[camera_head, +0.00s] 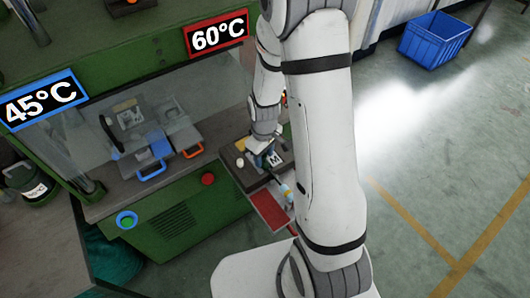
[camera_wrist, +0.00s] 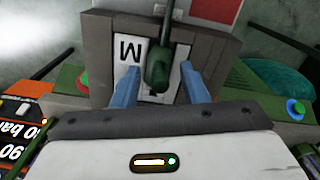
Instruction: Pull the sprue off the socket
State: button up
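The dark green socket (camera_wrist: 158,68) shows in the wrist view with a stem or cable running up from it. I cannot make out the sprue as a separate part. In the head view my gripper (camera_head: 262,158) is low over the small station at the right end of the green machine; the socket is too small to tell there.
A red tray (camera_head: 268,211) lies in front of the station. A blue-handled mould (camera_head: 150,168) and an orange-handled mould (camera_head: 193,151) sit to the left on the machine bench. A red button (camera_head: 208,179) is on its front edge. A blue crate (camera_head: 434,40) stands on the floor.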

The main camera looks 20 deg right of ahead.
grip_shut()
jog(key=c, duration=0.6)
grip_release()
grip_shut()
jog(key=shift+r+p, duration=1.85)
jog(key=shift+r, duration=1.2)
